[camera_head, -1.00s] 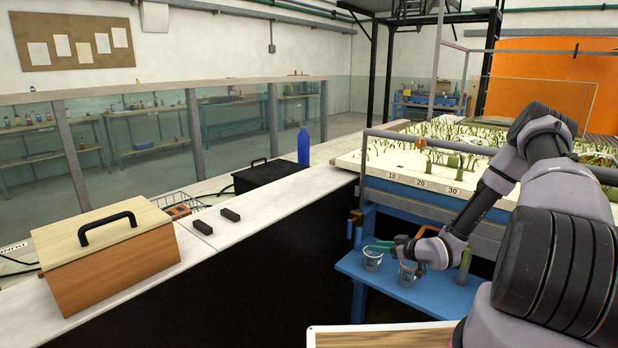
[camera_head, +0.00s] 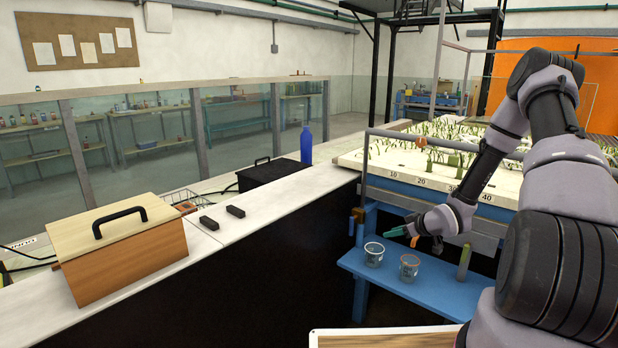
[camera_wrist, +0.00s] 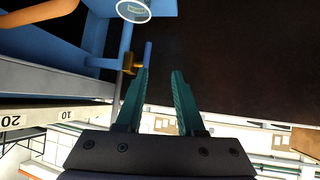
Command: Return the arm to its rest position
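My gripper (camera_head: 402,236) is at the end of my arm, raised above the blue shelf (camera_head: 424,292) in front of the planted tank. In the wrist view its two teal fingers (camera_wrist: 160,92) stand apart with nothing between them, so it is open and empty. Two clear cups stand on the shelf below it: the left cup (camera_head: 374,255) and the right cup (camera_head: 409,267). The gripper is apart from both. Part of one cup (camera_wrist: 133,10) also shows at the top of the wrist view.
A brass valve (camera_head: 358,215) hangs at the tank's near corner, left of my gripper. A green cylinder (camera_head: 464,262) stands on the shelf's right. The white counter holds a wooden box (camera_head: 125,262), two dark blocks, a black box (camera_head: 272,172) and a blue bottle (camera_head: 306,146).

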